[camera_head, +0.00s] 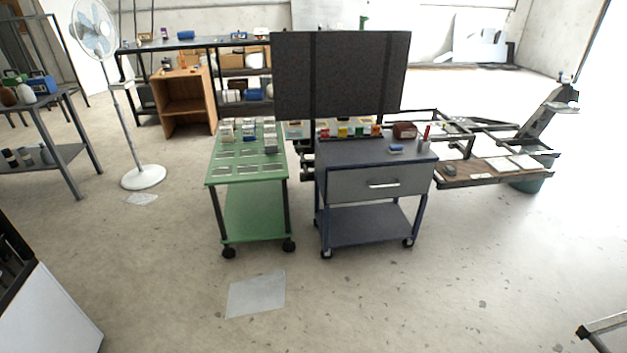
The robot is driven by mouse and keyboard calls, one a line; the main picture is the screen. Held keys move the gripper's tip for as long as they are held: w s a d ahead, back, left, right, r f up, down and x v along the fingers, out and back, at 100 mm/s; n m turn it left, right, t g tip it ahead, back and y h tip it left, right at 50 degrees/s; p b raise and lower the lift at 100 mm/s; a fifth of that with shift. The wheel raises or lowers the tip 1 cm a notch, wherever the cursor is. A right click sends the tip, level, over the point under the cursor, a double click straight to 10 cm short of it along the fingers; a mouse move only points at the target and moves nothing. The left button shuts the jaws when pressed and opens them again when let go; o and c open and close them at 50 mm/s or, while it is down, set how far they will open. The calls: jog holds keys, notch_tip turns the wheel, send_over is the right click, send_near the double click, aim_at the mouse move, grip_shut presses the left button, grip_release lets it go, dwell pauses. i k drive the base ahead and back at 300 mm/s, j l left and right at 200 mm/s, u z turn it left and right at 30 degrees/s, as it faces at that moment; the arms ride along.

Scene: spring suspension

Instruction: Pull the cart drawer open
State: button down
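The blue-grey cart (365,225) stands on wheels right of the middle of the head view. Its drawer (345,188) is a grey front panel just under the cart top and looks closed. A light bar handle (383,184) runs across the middle of the drawer front. The front faces the camera, and nothing stands in front of it. My gripper is not in view.
A green cart (248,210) stands close on the left. A dark upright panel (340,75) rises behind both carts. A metal frame bench (490,172) is at the right, and a white fan (142,177) at the left. Floor before the carts is clear, except a flat sheet (256,294).

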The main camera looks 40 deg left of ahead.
aim_at(394, 180)
jog(key=i+u, duration=0.1)
jog(key=u, duration=0.8)
jog(key=i+j+u, duration=0.2)
jog(key=i, duration=0.35)
jog(key=i+j+u, duration=0.25)
jog(key=i, duration=0.35)
jog(key=i+j+u, duration=0.2)
jog(key=i, duration=0.4)
jog(key=i+l+z, duration=0.15)
jog(key=i+z, duration=0.9)
jog(key=z, duration=0.15)
jog(key=i+l+z, duration=0.1)
jog(key=i+z, duration=0.25)
